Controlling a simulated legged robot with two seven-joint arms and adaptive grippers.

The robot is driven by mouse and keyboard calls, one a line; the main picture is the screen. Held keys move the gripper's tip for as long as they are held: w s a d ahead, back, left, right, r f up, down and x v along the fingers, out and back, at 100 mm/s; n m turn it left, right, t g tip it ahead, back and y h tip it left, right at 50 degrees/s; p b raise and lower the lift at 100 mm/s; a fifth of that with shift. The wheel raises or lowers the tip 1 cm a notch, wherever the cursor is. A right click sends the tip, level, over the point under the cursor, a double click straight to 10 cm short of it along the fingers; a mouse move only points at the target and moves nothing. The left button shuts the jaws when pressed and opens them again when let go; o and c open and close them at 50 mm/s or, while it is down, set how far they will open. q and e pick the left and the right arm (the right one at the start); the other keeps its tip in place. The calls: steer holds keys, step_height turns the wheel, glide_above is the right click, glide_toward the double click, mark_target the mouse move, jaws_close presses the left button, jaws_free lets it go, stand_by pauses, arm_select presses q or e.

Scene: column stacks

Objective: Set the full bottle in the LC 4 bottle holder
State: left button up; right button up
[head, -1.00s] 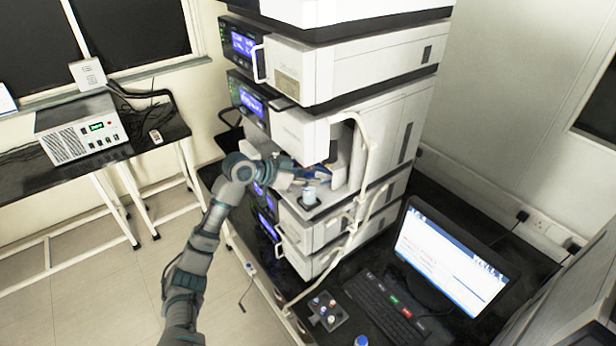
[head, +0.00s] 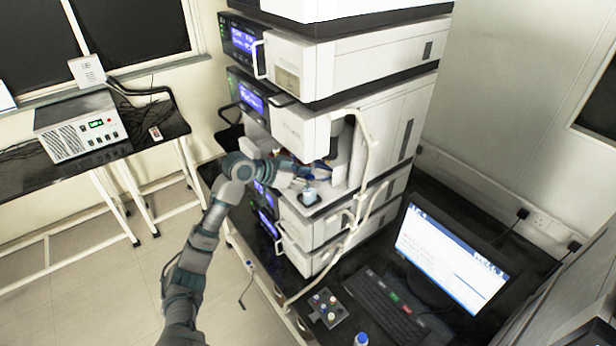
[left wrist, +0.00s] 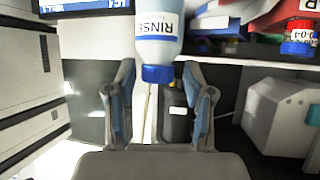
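A bottle with a pale body, a "RINSE" label and a blue cap (left wrist: 157,40) shows in the left wrist view, which looks upside down. A small pale object, seemingly this bottle (head: 310,194), stands on a dark ledge low in the stack in the head view. My left gripper (head: 304,172) is at its upper left. In the left wrist view its fingers (left wrist: 162,90) are spread, with the cap near the gap between the tips and clear space on both sides. I cannot make out an LC 4 label. My right gripper is not in view.
The stack of instrument modules (head: 345,70) rises around the bay, with pale tubing (head: 366,150) down its front corner. A monitor (head: 450,255), a keyboard (head: 385,303), a vial rack (head: 327,309) and a blue-capped bottle (head: 361,340) are on the dark bench.

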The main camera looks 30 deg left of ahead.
arm_select(q)
steer(key=shift+s+a, duration=0.15)
steer(key=v, duration=1.1)
steer(key=shift+s+a, duration=0.15)
steer(key=shift+s, duration=0.05)
